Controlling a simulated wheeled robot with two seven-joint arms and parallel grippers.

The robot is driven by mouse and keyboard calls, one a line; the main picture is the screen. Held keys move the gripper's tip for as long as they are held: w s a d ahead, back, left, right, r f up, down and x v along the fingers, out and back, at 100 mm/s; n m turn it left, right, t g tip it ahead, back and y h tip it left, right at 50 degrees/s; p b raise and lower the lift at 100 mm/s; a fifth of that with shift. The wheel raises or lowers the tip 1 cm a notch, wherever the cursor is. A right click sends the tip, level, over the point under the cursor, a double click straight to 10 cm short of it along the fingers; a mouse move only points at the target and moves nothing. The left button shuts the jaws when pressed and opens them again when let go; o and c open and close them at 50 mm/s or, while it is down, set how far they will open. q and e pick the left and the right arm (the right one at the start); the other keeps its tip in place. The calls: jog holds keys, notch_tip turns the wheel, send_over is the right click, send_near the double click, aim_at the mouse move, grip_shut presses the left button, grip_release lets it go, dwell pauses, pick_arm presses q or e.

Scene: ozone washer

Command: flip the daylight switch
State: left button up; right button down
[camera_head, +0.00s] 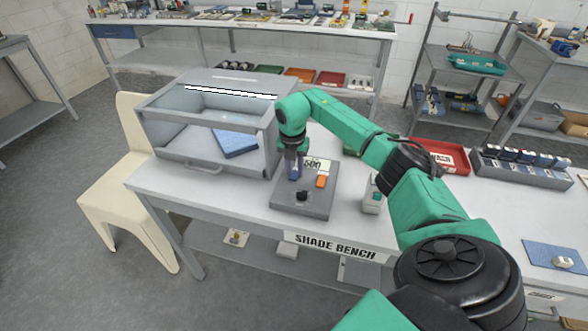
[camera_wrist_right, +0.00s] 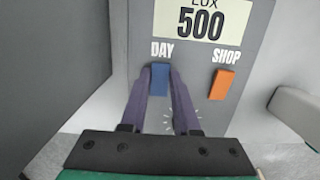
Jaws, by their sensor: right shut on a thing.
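The daylight switch is a blue rocker (camera_wrist_right: 160,77) under the word DAY on a grey control panel (camera_wrist_right: 251,75) in the right wrist view. My right gripper (camera_wrist_right: 161,70) has its two dark fingers on either side of the blue rocker, shut on it. In the head view the panel (camera_head: 320,210) lies on the bench, and my right gripper (camera_head: 294,174) points down at its left part, hiding the blue rocker there. My left gripper is not in view.
An orange rocker (camera_wrist_right: 222,84) marked SHOP sits right of the blue one. A black knob (camera_head: 302,196) is near the panel's front. A grey light box (camera_head: 163,127) stands left of the panel, and a small grey-green device (camera_head: 372,201) stands right of it.

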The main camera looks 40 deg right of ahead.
aim_at(293, 176)
dwell(0.3)
jog(key=c, duration=0.6)
grip_release()
jog(key=shift+c, duration=0.2)
jog(key=shift+r, duration=0.1)
notch_tip(293, 176, up, 14)
jog(key=a+b, duration=0.1)
jog(key=shift+s+r, duration=0.2)
jog(key=shift+s, duration=0.2)
